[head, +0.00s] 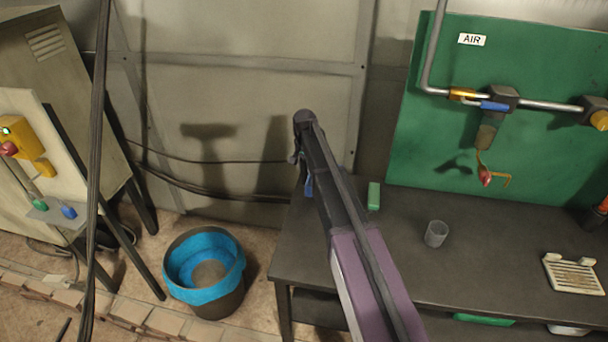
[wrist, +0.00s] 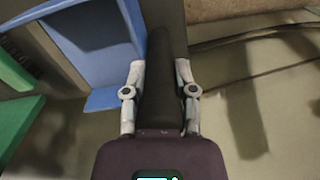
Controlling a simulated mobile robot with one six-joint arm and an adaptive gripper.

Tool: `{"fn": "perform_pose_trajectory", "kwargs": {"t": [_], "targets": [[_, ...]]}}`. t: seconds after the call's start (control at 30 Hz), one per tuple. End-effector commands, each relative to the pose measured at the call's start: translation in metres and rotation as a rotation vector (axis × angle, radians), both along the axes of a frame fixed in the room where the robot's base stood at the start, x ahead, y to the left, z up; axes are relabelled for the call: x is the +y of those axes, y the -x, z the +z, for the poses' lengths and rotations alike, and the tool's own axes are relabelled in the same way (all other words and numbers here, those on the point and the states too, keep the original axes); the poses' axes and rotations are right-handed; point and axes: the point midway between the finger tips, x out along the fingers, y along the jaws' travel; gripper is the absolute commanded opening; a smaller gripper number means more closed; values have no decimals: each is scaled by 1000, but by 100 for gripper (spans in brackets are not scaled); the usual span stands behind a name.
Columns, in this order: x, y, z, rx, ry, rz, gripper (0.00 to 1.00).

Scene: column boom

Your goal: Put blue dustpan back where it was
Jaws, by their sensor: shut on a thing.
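The blue dustpan (wrist: 100,45) fills the upper left of the wrist view, its broad blue face beside a dark handle (wrist: 160,85). My gripper (wrist: 159,70) is shut on this dark handle, with one pale finger on each side. In the head view only a small blue piece of the dustpan (head: 308,186) shows beside my arm. My arm hides the rest of it and most of the gripper there. The dustpan appears held up near the left end of the dark workbench (head: 490,262); the frames do not show clearly whether it touches anything.
A green block (head: 374,196), a grey cup (head: 437,233) and a cream slotted tray (head: 573,274) are on the bench. A green board (head: 540,60) with pipes stands behind. A blue-lined bin (head: 206,268) stands on the floor left of the bench. Cables run along the wall.

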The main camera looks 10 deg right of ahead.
Motion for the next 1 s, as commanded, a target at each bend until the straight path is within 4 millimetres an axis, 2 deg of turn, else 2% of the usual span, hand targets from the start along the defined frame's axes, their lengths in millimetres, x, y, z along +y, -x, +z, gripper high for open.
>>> {"fn": "perform_pose_trajectory", "kwargs": {"t": [0.03,0.23,0.87,0.9,0.97,1.0], "targets": [[0,0,-10,0,0,0,0],[0,0,-23,0,0,0,0],[0,0,-30,0,0,-1,0],[0,0,-28,0,0,-1,48],[0,0,-28,0,0,-1,66],[0,0,-28,0,0,-1,70]]}}
